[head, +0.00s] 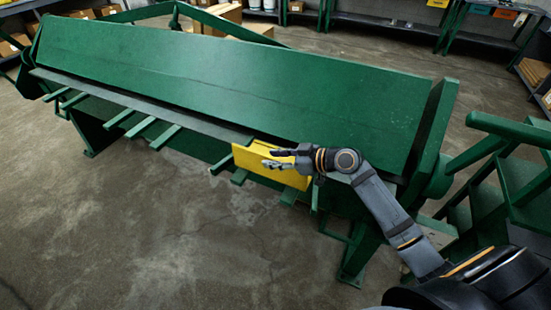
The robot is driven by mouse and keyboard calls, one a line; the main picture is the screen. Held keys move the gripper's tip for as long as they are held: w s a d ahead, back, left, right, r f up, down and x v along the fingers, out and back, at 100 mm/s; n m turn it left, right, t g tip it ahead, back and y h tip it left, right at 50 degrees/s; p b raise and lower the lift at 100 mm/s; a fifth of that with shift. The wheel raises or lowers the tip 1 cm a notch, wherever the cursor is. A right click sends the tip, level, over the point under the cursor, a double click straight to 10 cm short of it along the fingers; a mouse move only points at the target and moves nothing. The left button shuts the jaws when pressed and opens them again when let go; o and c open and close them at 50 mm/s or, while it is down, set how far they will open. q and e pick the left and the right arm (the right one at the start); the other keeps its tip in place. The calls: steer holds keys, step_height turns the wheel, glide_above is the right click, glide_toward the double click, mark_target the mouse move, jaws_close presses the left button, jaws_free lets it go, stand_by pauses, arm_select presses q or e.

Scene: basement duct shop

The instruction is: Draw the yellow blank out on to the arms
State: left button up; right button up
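The yellow blank (247,160) is at the front of the green folding machine (230,75), right of its middle. It lies over the right-hand support arms, and its back edge meets the machine's front lip. Several green support arms (165,137) stick out from the front; those to the left are bare. My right gripper (268,159) is over the blank from the right, fingers pointing left. Its two fingers show apart, with yellow visible between them. The hand hides part of the blank. My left gripper is not in view.
A green stepped frame (505,190) stands close on the right. Cardboard boxes (222,14) are behind the machine, and shelving (385,25) lines the back. The concrete floor (130,230) in front is clear.

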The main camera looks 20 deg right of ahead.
steer(key=v, duration=0.6)
steer(key=shift+f, duration=0.1)
steer(key=shift+v, duration=0.8)
